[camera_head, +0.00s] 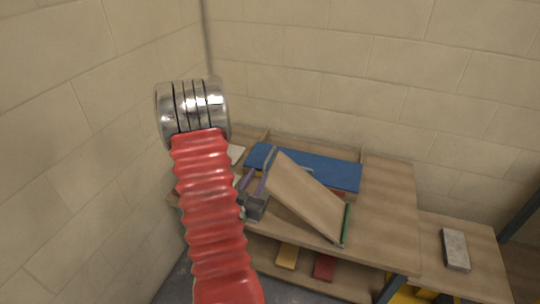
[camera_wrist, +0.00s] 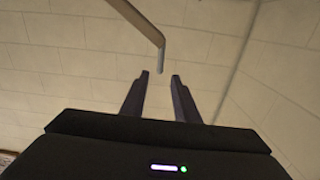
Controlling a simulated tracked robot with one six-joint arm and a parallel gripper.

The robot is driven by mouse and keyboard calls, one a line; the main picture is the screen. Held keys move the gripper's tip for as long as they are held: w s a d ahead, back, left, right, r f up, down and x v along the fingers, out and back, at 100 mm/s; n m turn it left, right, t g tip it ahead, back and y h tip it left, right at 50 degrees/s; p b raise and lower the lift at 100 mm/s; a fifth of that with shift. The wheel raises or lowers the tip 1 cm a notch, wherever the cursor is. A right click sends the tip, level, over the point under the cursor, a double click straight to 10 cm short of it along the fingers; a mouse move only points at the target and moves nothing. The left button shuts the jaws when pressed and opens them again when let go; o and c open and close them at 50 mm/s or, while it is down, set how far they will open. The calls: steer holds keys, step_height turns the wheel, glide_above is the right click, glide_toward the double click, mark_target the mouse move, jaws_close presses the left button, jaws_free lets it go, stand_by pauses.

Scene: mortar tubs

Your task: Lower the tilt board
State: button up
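The tilt board (camera_head: 305,196) is a tan wooden panel on the bench. It stands tilted, its raised end at the upper left and its low end by a green strip at the right. My gripper (camera_head: 259,172) is low beside the raised left end. In the wrist view my gripper (camera_wrist: 160,77) is open, with two dark fingers apart and nothing between them. A tan bent edge with a grey tip hangs just above the fingertips there, probably part of the board. I cannot tell whether it touches them.
A blue panel (camera_head: 325,170) lies behind the board on the wooden bench (camera_head: 385,210). A yellow block (camera_head: 287,256) and a red block (camera_head: 324,267) sit on the lower shelf. A grey block (camera_head: 455,250) lies on the right side table. Block walls stand close at left and back.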

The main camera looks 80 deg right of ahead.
mark_target(274, 148)
steer(key=d, duration=0.8)
steer(key=s+d, duration=0.1)
steer(key=d, duration=0.3)
steer(key=shift+s+d, duration=0.1)
steer(key=shift+d, duration=0.15)
steer(key=shift+c, duration=0.3)
jaws_close()
steer(key=shift+d, duration=0.2)
steer(key=shift+a, duration=0.15)
